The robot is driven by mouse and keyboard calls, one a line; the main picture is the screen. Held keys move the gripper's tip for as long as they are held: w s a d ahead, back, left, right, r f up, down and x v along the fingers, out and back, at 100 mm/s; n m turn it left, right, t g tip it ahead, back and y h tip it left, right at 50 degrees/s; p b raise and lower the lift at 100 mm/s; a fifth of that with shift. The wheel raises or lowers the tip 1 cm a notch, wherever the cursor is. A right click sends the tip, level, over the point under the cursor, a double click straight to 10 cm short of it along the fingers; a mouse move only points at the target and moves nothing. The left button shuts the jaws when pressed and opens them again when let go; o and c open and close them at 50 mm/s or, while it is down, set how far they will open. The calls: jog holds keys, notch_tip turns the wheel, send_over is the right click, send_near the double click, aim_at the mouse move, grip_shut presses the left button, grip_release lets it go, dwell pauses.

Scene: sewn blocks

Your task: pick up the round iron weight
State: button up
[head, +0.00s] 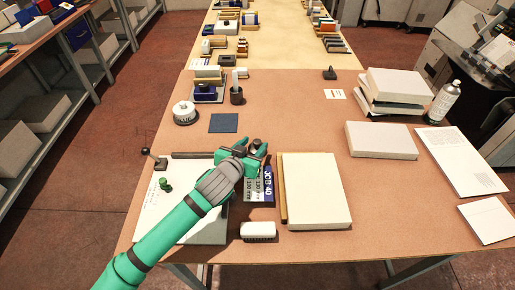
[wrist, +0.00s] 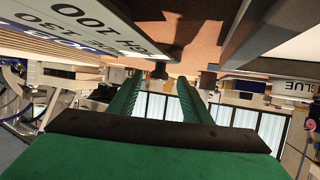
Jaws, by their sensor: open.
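A small dark round piece with a knob, which looks like the iron weight (head: 257,144), stands at my gripper (head: 251,153) in the head view. In the wrist view the dark weight (wrist: 158,70) shows between and just past the tips of my two green fingers (wrist: 158,84). The fingers are apart, with a visible gap on both sides of the weight. My gripper partly hides the weight's lower part in the head view.
Blue-and-white labelled pieces (head: 260,187) lie just below my gripper. A thick pale book or pad (head: 315,190) lies to the right. A white board (head: 205,236) lies under my arm.

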aim_at(257, 142)
jog(key=x, duration=0.3)
jog(key=shift+w+d, duration=0.1)
jog(key=shift+d, duration=0.1)
grip_shut()
